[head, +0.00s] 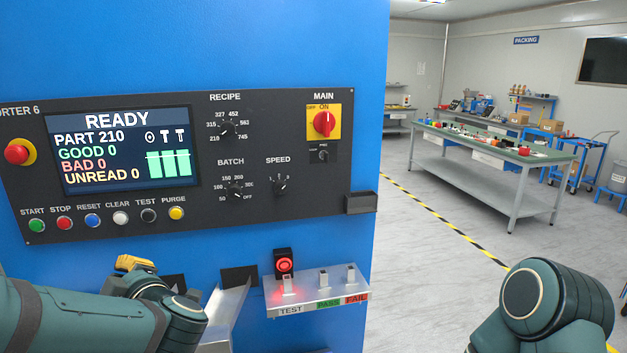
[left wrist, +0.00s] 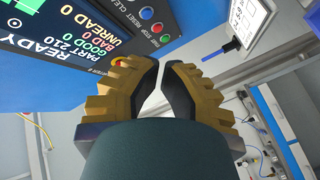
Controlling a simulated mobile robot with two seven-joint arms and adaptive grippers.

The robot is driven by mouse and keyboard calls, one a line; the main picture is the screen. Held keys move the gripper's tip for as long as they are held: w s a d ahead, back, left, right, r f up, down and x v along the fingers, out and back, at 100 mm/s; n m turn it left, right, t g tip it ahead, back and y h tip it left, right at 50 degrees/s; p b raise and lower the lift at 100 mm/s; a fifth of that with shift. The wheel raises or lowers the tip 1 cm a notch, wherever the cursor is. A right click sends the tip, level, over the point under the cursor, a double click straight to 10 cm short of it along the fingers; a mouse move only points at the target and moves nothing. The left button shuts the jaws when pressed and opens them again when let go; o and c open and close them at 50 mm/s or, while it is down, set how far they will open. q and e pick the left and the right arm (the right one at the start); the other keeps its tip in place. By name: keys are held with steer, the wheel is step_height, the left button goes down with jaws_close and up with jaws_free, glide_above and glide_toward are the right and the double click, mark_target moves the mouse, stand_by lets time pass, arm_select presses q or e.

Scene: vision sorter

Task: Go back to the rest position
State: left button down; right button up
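My left gripper (head: 133,263) shows as a small yellow piece at the lower left of the head view, mostly hidden behind my left arm. It is in front of the blue machine, below the control panel. In the left wrist view the left gripper (left wrist: 163,66) has two yellow fingers with dark pads, their tips almost meeting. Nothing is held between them. My right arm shows at the lower right of the head view, bent, and its gripper is out of view.
The blue machine (head: 230,30) carries a dark control panel (head: 225,180) with a READY screen (head: 122,150). A ledge (head: 320,300) with TEST, PASS and FAIL labels sticks out below. Open floor (head: 420,270) lies to the right, with a green-topped workbench (head: 487,140) farther back.

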arm_select(q)
steer(key=w+d+f+m+h, duration=0.1)
steer(key=d+f+m+h, duration=0.2)
steer(key=f, duration=0.4)
steer(key=w+d+f+m+h, duration=0.1)
steer(key=d+f+m+h, duration=0.3)
steer(key=f, duration=0.3)
steer(key=w+d+f+m+h, duration=0.1)
steer(key=d+f+m+h, duration=0.2)
steer(key=f, duration=0.5)
steer(key=shift+w+d+t, duration=0.25)
steer(key=shift+d+t, duration=0.05)
steer(key=shift+d, duration=0.55)
steer(key=s+d+f+m+g+h, duration=0.3)
steer(key=s+d+f+m+g, duration=0.1)
steer(key=s+f, duration=0.5)
steer(key=s+d+f+m+g+h, duration=0.4)
steer(key=s+d+f, duration=0.3)
steer(key=s+f, duration=0.2)
step_height(320, 180, down, 2)
steer(key=shift+s+d+f+g, duration=0.25)
steer(key=shift+s+g, duration=0.1)
steer(key=shift+g, duration=0.45)
